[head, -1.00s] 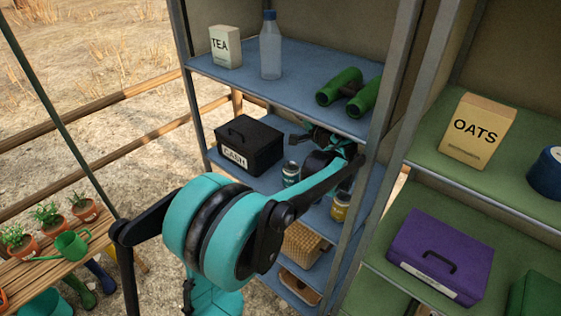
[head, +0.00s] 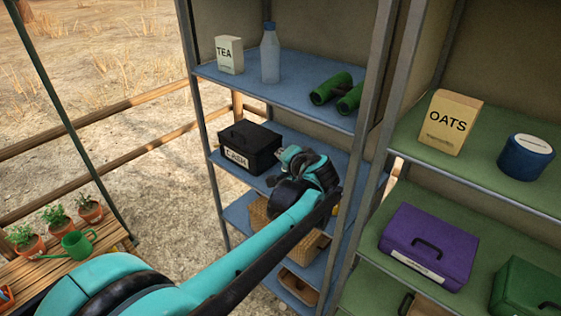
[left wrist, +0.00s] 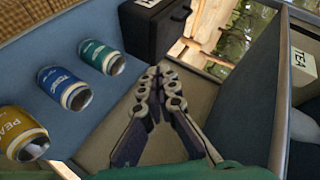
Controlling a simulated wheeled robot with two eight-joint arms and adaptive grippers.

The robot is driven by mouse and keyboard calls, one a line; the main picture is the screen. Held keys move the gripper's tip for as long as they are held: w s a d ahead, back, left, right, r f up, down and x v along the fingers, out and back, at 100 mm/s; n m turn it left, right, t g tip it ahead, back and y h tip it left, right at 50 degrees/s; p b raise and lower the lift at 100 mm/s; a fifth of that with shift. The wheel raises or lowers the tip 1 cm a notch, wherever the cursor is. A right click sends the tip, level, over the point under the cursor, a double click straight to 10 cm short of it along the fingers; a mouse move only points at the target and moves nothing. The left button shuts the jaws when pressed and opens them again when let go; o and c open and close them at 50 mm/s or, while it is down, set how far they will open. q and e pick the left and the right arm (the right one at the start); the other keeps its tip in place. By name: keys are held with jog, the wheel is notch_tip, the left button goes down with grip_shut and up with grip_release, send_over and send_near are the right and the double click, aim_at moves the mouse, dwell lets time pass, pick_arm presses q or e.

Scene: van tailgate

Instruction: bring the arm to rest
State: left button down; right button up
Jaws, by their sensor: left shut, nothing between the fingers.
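My left gripper (head: 287,156) is at the front of the middle blue shelf, to the right of the black cash box (head: 250,147). Its fingers are shut with nothing between them, as the left wrist view (left wrist: 160,78) shows. My left arm reaches up to it from the bottom left of the head view. In the left wrist view a yellow can (left wrist: 22,133), a blue can (left wrist: 63,88) and a teal can (left wrist: 101,57) show beside the fingers, apart from them. In the head view my arm and gripper hide these cans. My right gripper is not in view.
A tea box (head: 229,55), a bottle (head: 270,53) and green binoculars (head: 337,93) stand on the upper shelf. A wicker basket (head: 262,222) is below my arm. Right, green shelves hold an oats box (head: 450,122) and a purple box (head: 427,245). Potted plants (head: 56,218) stand at left.

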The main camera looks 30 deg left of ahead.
pick_arm(q)
jog(key=s+d+f+h, duration=0.3)
jog(key=s+d+f, duration=0.1)
jog(key=s, duration=0.3)
jog(key=s+d+f+n+h, duration=0.1)
jog(key=s+d+f+h, duration=0.2)
jog(key=s+d, duration=0.3)
jog(key=s+d+f+n+g+h, duration=0.1)
jog(key=s+d+f+h, duration=0.2)
jog(key=s+d+f, duration=0.3)
jog(key=s, duration=0.4)
jog(key=shift+h, duration=0.3)
